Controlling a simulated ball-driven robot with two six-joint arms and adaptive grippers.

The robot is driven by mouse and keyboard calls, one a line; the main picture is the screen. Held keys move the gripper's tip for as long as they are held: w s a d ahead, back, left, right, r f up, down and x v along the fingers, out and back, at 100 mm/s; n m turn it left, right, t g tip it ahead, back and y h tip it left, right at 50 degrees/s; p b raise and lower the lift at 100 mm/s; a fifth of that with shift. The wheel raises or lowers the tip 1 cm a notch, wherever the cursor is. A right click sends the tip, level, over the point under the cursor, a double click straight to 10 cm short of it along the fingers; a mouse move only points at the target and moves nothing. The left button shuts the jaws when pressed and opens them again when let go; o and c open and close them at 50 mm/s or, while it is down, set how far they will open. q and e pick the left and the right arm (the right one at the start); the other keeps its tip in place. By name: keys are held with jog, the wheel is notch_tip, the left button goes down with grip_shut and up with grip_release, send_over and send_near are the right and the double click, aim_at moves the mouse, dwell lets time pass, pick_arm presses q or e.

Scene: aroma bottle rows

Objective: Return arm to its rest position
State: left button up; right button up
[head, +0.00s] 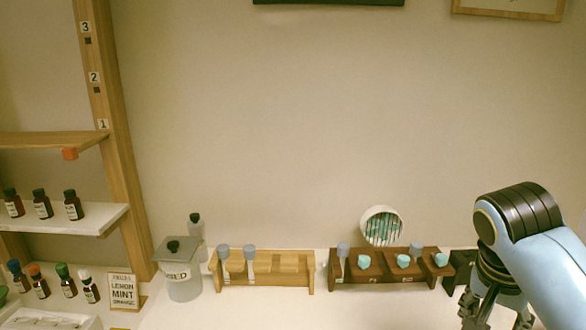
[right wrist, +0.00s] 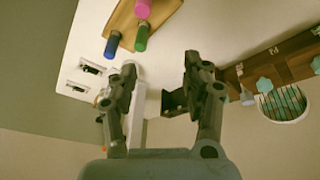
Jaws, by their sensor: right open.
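My right arm comes in at the right of the head view. Its gripper (head: 497,312) points down near the bottom edge, in front of the right end of the dark wooden rack (head: 392,283). In the right wrist view the two fingers of the gripper (right wrist: 160,75) are spread apart, with nothing held between them. My left arm and gripper are not in view.
A light wooden rack (head: 293,271) and a grey USED jar (head: 186,288) stand left. Bottle shelves (head: 118,218) fill the far left. The wrist view shows a wooden tray (right wrist: 126,24).

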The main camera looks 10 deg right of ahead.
jog(key=s+a+n+t+y, duration=0.1)
jog(key=s+a+n, duration=0.2)
jog(key=s+n, duration=0.45)
jog(key=s+a+n+t+y, duration=0.15)
jog(key=s+a+n, duration=0.25)
jog(key=s, duration=0.6)
notch_tip(320, 180, down, 41)
jog(key=s+d+g+b, duration=0.2)
jog(key=d+b, duration=0.1)
jog(key=b, duration=1.1)
jog(key=s+f+b, duration=0.5)
jog(key=s+f, duration=0.4)
jog(key=f, duration=0.4)
jog(key=s+f+g+b, duration=0.1)
jog(key=s+f+b, duration=0.4)
jog(key=s+f, duration=0.4)
notch_tip(320, 180, down, 4)
jog(key=shift+s+d+f+b, duration=0.1)
jog(key=shift+s+d+b, duration=0.1)
jog(key=shift+d+b, duration=0.15)
jog(key=shift+g, duration=0.25)
